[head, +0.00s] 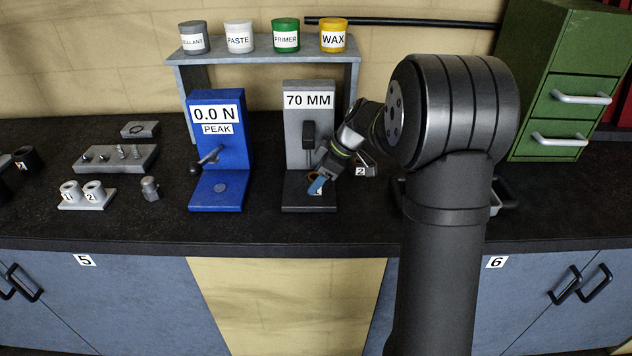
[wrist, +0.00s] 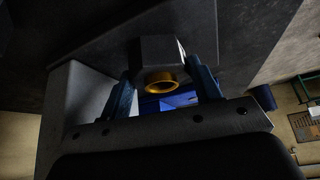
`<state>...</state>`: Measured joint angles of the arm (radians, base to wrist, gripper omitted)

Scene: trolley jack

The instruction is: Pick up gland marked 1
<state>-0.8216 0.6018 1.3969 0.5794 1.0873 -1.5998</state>
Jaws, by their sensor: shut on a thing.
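My gripper (head: 317,184) is at the base of the grey stand labelled 70 MM (head: 309,105). Its blue fingers are shut on a dark gland with a brass-coloured ring (wrist: 160,80), seen between them in the wrist view (wrist: 163,90). In the head view the fingers hide most of this gland, and its number cannot be read. I cannot tell whether it touches the stand's base. A similar dark piece marked 2 (head: 364,170) lies just right of my gripper.
A blue device reading 0.0 N (head: 217,150) stands left of the grey stand. A white holder (head: 88,205) with two cylinders marked 1 and 2 is farther left. A shelf (head: 262,58) with pots is behind, a green drawer cabinet (head: 560,90) at right. The front counter strip is clear.

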